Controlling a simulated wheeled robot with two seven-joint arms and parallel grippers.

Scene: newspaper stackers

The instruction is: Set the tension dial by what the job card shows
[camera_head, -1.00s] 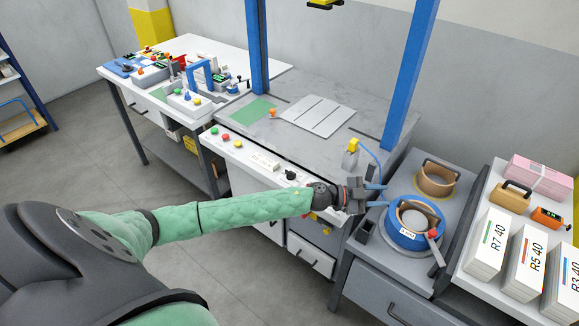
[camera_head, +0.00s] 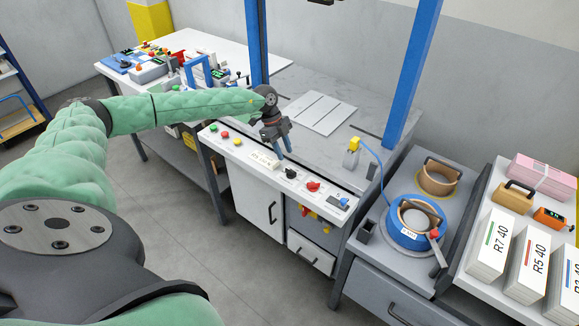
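A white control panel (camera_head: 235,149) runs along the front of the grey bench. It carries a black knob (camera_head: 291,173) and a red knob (camera_head: 313,187); I cannot read which is the tension dial. A small white label (camera_head: 264,160) with unreadable markings lies left of the black knob. My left gripper (camera_head: 283,154) hangs just above and left of the black knob, pointing down, its two blue fingers slightly apart and empty. It appears not to touch the knob. I cannot pick out a job card. My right gripper is not in view.
Green and red buttons (camera_head: 225,135) sit on the panel's left part. A blue post (camera_head: 411,75) rises at the bench's right. A blue tape roll (camera_head: 408,235) and printed stacks (camera_head: 492,246) stand on the right. A white slotted plate (camera_head: 320,113) lies on the bench.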

